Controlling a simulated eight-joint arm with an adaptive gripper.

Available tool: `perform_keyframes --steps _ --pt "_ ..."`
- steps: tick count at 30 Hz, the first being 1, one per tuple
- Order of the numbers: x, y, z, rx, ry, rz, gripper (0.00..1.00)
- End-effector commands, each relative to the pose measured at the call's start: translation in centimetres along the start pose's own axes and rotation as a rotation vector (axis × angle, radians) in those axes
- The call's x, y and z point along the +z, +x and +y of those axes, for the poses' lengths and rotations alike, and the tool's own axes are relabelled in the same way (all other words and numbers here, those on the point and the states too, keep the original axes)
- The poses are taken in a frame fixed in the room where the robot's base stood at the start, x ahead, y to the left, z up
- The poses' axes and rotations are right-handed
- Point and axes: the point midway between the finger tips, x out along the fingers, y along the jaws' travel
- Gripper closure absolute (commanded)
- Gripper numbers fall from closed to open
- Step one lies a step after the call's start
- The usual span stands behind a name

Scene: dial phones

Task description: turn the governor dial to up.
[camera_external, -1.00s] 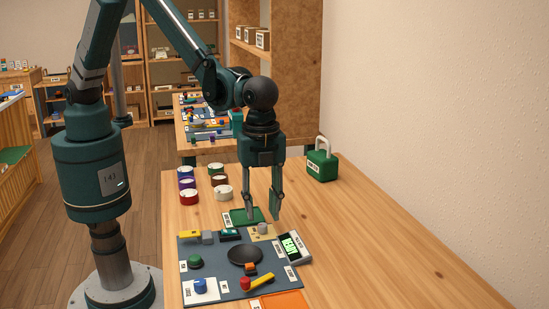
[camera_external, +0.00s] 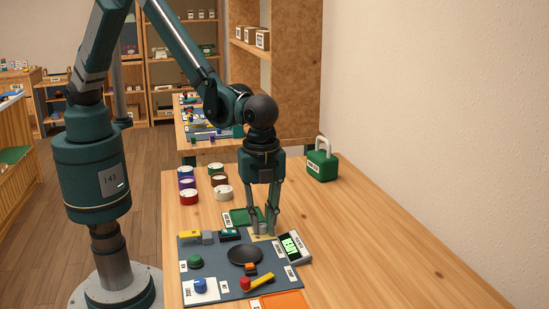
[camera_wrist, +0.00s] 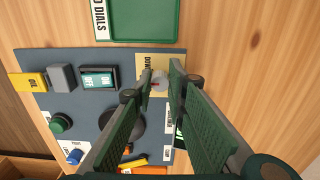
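A grey round dial (camera_wrist: 160,80) sits on a beige plate (camera_wrist: 150,62) at the panel's far right corner. A word on the plate looks like "DOWN"; I cannot clearly read a governor label. A small red mark shows on the dial's lower left side in the wrist view. My gripper (camera_wrist: 161,82) is pointing down over the dial, with one finger on each side. The fingers look open with the dial between them; I cannot tell whether they touch it. In the external view my gripper (camera_external: 264,226) is low at the dial, which it partly hides.
A green tray (camera_wrist: 150,20) lies close behind the dial. The table's right side is clear.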

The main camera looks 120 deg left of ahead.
Motion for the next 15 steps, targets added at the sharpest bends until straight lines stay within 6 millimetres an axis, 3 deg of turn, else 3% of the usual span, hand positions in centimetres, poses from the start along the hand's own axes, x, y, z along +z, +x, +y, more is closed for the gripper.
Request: perform_keyframes --steps 15 --pt "-0.01 0.03 0.00 0.000 -0.083 0.000 0.97"
